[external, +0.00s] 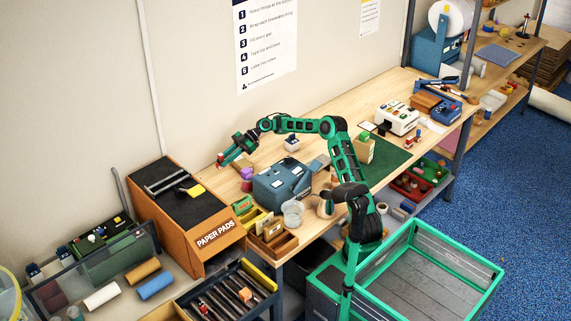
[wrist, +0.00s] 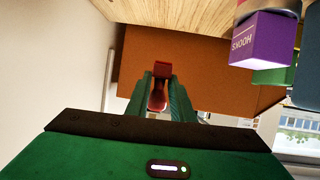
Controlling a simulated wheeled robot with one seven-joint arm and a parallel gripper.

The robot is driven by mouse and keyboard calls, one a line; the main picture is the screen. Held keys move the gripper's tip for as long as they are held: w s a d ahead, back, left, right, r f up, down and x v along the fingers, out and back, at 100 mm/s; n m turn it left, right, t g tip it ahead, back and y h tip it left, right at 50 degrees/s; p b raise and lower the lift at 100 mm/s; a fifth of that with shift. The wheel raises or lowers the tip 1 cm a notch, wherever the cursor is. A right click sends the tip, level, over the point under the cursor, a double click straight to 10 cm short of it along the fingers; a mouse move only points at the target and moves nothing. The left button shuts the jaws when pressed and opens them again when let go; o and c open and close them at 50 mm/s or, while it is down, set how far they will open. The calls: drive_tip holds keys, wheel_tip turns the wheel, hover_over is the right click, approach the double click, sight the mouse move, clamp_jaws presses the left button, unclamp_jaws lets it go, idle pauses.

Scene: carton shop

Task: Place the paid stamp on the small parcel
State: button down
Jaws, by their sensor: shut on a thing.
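My gripper (wrist: 162,90) is shut on a small red stamp (wrist: 162,70), which has a block-like end and a narrower red body between the fingers. Any wording on it cannot be read. In the external view, my gripper (external: 229,155) is held out to the left over the back part of the bench, near the wall, and red shows at its tip. The stamp is in the air, apart from the bench top. I cannot tell for sure which box is the small parcel; a tan box (external: 363,149) stands near the green mat.
A brown paper pads cabinet (external: 216,234) stands left of my gripper. A purple hooks box (wrist: 257,42) is close by on the bench (wrist: 180,10). A blue-grey machine (external: 281,185) stands below my forearm. A white label printer (external: 398,118) is beyond the green mat (external: 389,160).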

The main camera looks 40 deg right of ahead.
drive_tip(key=s+d+r+m+t, duration=0.2)
drive_tip(key=d+r+t, duration=0.1)
drive_tip(key=m+t, duration=0.1)
hover_over(245, 160)
drive_tip(key=shift+h, duration=0.4)
wheel_tip(245, 160, down, 6)
drive_tip(key=shift+s+a, duration=0.15)
drive_tip(key=shift+f, duration=2.05)
drive_tip(key=shift+f, duration=0.1)
drive_tip(key=c, duration=1.5)
unclamp_jaws()
drive_tip(key=shift+c, duration=0.2)
drive_tip(key=v, duration=1.2)
drive_tip(key=shift+r, duration=0.2)
